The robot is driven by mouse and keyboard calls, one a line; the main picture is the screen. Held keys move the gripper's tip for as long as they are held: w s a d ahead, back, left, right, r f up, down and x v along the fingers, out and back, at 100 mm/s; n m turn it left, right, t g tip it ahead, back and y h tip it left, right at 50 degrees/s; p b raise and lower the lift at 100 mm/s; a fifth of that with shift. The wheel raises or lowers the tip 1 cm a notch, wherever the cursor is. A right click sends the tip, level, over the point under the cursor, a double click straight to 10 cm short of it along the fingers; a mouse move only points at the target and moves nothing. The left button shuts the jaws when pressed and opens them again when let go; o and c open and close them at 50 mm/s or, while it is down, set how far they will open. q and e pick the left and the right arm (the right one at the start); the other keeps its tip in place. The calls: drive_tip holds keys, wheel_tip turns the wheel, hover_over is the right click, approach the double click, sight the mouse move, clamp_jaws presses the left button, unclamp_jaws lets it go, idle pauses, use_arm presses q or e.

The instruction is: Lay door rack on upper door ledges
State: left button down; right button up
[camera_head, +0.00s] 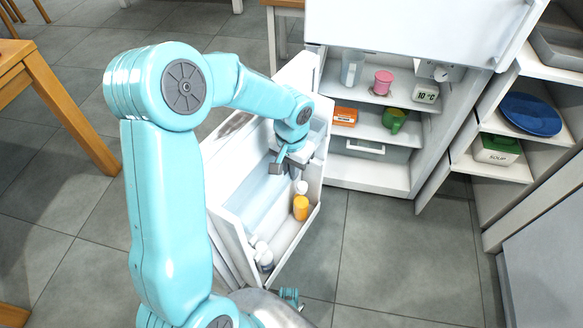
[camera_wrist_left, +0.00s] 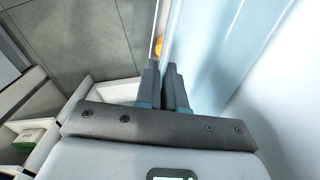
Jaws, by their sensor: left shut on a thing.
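The door rack (camera_head: 258,196) appears as a pale blue, see-through strip along the inside of the open fridge door (camera_head: 226,222). It also shows as a pale blue sheet in the wrist view (camera_wrist_left: 222,45). My left gripper (camera_head: 281,168) is over the door's inner side, at the rack's far end. Its fingers (camera_wrist_left: 162,66) are close together, shut on the rack; the grip point itself is hard to see. I cannot make out the upper door ledges, or whether the rack touches them.
A yellow bottle (camera_head: 300,207) and white containers (camera_head: 262,252) stand low in the door. The fridge shelves (camera_head: 368,125) hold a pink cup (camera_head: 383,82), a green cup (camera_head: 395,120) and an orange box (camera_head: 345,116). Floor (camera_head: 385,250) right of the door is clear.

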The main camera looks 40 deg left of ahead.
use_arm(q)
drive_tip(key=shift+f, duration=0.35)
idle(0.7)
drive_tip(key=c, duration=1.2)
unclamp_jaws()
drive_tip(key=shift+o, duration=0.2)
drive_tip(key=shift+r, duration=0.1)
drive_tip(key=shift+r+p, duration=2.15)
drive_tip(key=shift+r, duration=0.8)
drive_tip(key=shift+f, duration=0.1)
